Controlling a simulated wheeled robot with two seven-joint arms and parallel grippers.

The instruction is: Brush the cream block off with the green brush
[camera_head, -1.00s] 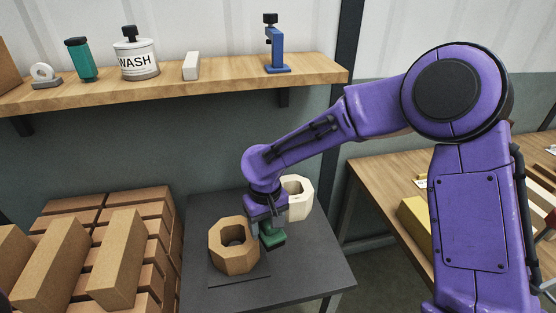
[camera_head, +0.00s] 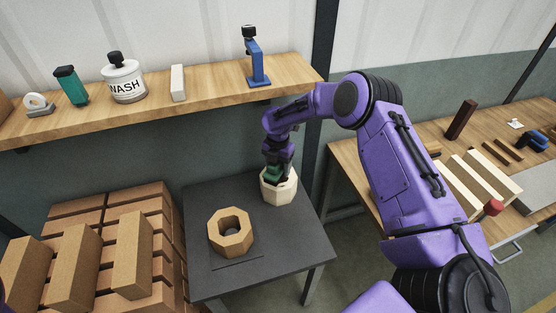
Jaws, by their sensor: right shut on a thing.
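The cream block (camera_head: 280,190) is an eight-sided block on the dark table (camera_head: 212,191), near its back right corner. My right gripper (camera_head: 276,168) is shut on the green brush (camera_head: 273,174) and holds it at the top of the cream block. The brush hides part of the block's upper face; I cannot tell whether its bristles touch it. My left gripper is not in view; only a sliver of purple shows at the left edge.
A tan eight-sided block (camera_head: 232,246) with a hole stands front left on the dark table. Stacked bricks (camera_head: 80,262) lie to the left. A wooden bench stands right.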

